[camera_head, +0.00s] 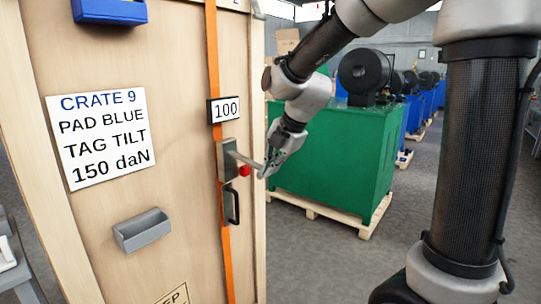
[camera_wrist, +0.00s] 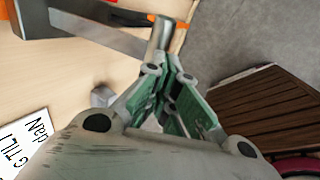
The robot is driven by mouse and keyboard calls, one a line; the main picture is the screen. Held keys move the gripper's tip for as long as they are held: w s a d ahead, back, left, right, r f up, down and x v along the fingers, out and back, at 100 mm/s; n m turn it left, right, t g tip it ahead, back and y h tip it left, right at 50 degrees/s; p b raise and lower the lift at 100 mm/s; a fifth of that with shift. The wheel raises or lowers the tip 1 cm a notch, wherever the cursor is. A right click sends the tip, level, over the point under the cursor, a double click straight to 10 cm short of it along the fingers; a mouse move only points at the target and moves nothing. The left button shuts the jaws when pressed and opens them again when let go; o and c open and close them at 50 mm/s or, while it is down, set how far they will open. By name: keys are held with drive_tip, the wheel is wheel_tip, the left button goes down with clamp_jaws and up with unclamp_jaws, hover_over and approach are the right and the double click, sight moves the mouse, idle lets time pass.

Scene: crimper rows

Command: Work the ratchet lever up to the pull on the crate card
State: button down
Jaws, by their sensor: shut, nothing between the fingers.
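The crate card (camera_head: 100,137) on the wooden crate reads CRATE 9, PAD BLUE, TAG TILT, 150 daN. My gripper (camera_head: 268,171) is shut and empty at the lever's outer end. In the wrist view the lever (camera_wrist: 98,33) and its round end grip lie just beyond my fingertips (camera_wrist: 171,75); whether they touch I cannot tell.
A grey bin (camera_head: 142,229) and a blue bin (camera_head: 108,10) are fixed to the crate. A green machine (camera_head: 330,150) on a pallet stands behind my gripper. Grey floor is open at the right.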

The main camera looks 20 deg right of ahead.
drive_tip(key=s+d+f+x, duration=0.1)
drive_tip(key=x, duration=0.9)
drive_tip(key=shift+f, duration=0.1)
idle(0.5)
